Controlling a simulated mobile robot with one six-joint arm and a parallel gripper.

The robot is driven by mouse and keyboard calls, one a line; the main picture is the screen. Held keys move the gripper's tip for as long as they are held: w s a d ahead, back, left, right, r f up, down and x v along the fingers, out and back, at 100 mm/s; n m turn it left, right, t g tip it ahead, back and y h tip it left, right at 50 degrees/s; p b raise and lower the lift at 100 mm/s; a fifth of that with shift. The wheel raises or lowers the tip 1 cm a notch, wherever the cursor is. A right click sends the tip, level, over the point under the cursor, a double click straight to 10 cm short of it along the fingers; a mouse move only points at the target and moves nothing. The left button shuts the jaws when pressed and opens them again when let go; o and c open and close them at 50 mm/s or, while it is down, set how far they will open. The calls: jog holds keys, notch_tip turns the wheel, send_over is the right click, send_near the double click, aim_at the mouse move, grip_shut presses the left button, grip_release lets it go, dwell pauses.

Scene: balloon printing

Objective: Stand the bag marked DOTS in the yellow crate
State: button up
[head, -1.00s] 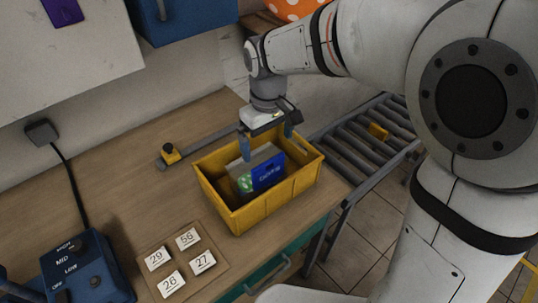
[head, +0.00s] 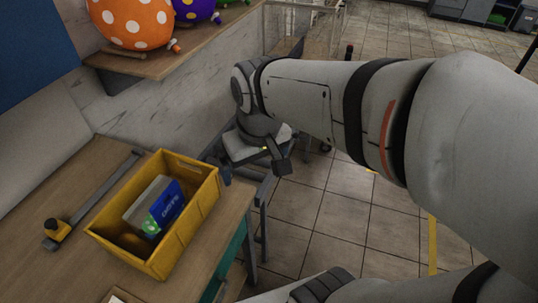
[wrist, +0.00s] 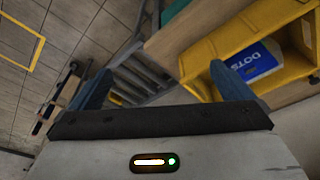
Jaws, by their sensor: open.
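The bag marked DOTS (head: 163,207), with a blue and green front and a grey side, stands in the yellow crate (head: 208,208) on the wooden table. It leans a little. In the wrist view the blue bag face with the word DOTS (wrist: 254,62) shows inside the crate (wrist: 272,28). My gripper shows in the wrist view (wrist: 168,88) with its two blue fingers wide apart and nothing between them. It is beyond the crate's right end, apart from the bag. In the head view its fingers are mostly hidden behind my wrist.
A ruler-like bar with a yellow stop (head: 57,229) lies left of the crate. A roller conveyor (wrist: 137,72) adjoins the table. A shelf (head: 165,62) with dotted balloons (head: 130,22) hangs above. Open tiled floor (head: 320,215) lies to the right.

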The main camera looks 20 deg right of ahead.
jog(key=s+d, duration=0.1)
jog(key=s+d+f+m, duration=0.1)
jog(key=s+d+m, duration=0.1)
jog(key=d, duration=0.1)
jog(key=shift+s+f+t, duration=0.25)
jog(key=shift+s+t, duration=0.15)
